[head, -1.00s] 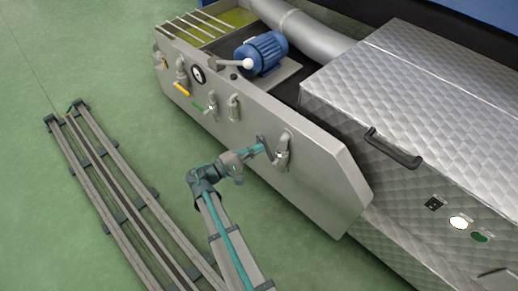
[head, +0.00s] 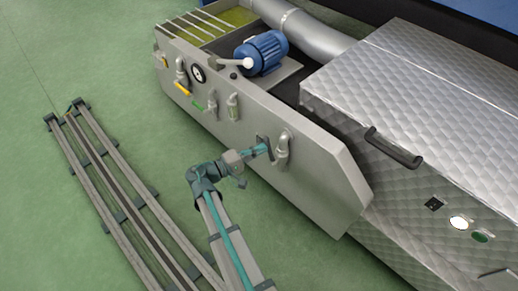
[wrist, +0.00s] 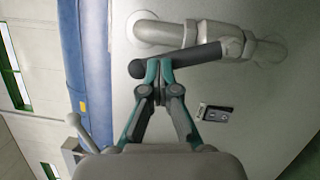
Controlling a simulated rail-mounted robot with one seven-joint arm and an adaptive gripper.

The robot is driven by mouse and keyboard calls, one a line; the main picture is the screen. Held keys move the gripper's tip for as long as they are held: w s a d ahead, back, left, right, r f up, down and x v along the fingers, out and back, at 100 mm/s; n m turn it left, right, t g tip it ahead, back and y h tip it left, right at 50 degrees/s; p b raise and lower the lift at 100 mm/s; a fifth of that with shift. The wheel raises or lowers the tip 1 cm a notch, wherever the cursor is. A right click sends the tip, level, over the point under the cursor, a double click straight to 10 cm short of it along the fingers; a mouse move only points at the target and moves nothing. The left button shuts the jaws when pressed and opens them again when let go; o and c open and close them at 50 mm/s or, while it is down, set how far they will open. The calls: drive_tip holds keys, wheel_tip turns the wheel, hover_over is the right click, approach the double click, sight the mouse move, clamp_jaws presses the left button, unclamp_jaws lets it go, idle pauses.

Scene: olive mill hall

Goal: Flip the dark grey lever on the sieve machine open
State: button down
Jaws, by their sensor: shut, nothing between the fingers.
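The dark grey lever (wrist: 178,62) is a short round bar on a pipe fitting (wrist: 228,44) on the sieve machine's pale side panel. In the head view the lever (head: 263,143) stands just left of the rightmost pipe fitting (head: 282,150). My gripper (wrist: 159,66) is shut and empty. Its fingertips are at the lever's free end in the wrist view, seemingly against it; actual contact is hard to tell. In the head view my gripper (head: 262,150) reaches the panel beside the lever, its tips partly overlapping it.
Other fittings sit left on the panel (head: 318,178), with a yellow handle (head: 182,89) and a green handle (head: 197,107). A gauge (head: 198,74) and blue motor (head: 261,52) are above. A small labelled plate (wrist: 214,113) is near my gripper.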

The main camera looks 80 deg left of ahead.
drive_tip(key=shift+w+d+r+m, duration=0.15)
drive_tip(key=shift+w+d+m, duration=0.15)
drive_tip(key=shift+m, duration=0.3)
drive_tip(key=shift+w+d+r, duration=0.2)
drive_tip(key=shift+w+d, duration=0.05)
drive_tip(key=shift+d, duration=0.1)
idle(3.7)
idle(1.5)
wheel_tip(320, 180, up, 10)
idle(0.6)
drive_tip(key=shift+d, duration=0.1)
